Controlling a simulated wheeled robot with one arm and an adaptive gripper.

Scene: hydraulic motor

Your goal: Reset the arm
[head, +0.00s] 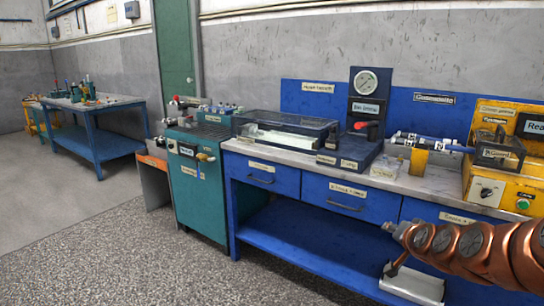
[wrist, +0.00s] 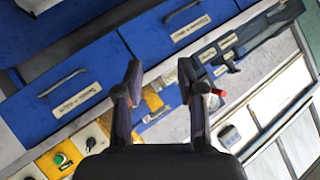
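My gripper (wrist: 161,78) shows in the wrist view with its two dark fingers spread apart. It is open, and nothing is held between the fingers. Behind it the wrist view shows the blue workbench with its drawers, tilted in the picture. My copper-coloured arm (head: 475,248) reaches in from the right edge of the head view, in front of the blue workbench (head: 300,235).
On the workbench stand a clear-lidded case (head: 285,130), a gauge stand (head: 369,95), a blue cylinder assembly (head: 440,143) and a yellow control box (head: 493,190). A teal cabinet (head: 197,185) adjoins it. A white tray (head: 418,283) sits low under my arm. The floor at left is clear.

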